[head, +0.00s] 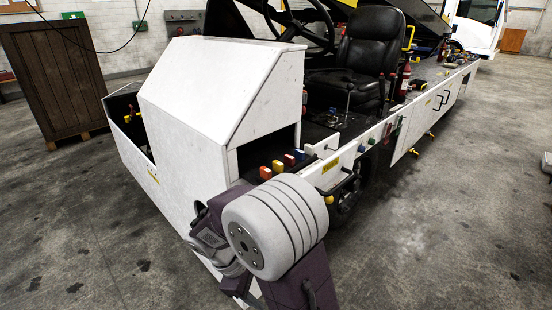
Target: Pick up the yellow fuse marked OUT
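Small yellow pieces (127,118) also show in the open compartment at the left. I cannot read an OUT mark on any of them. One arm of mine, with a big grey round joint, stands in front of the loader's near corner and hides part of it. I can make out no fingertips of either gripper.
The white belt loader (215,85) fills the middle, with a black seat (372,45) and steering wheel. Its side deck (430,75) runs back right with tools and bottles on it. A brown wooden cabinet (55,80) stands at the left. The floor (460,220) at right is clear.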

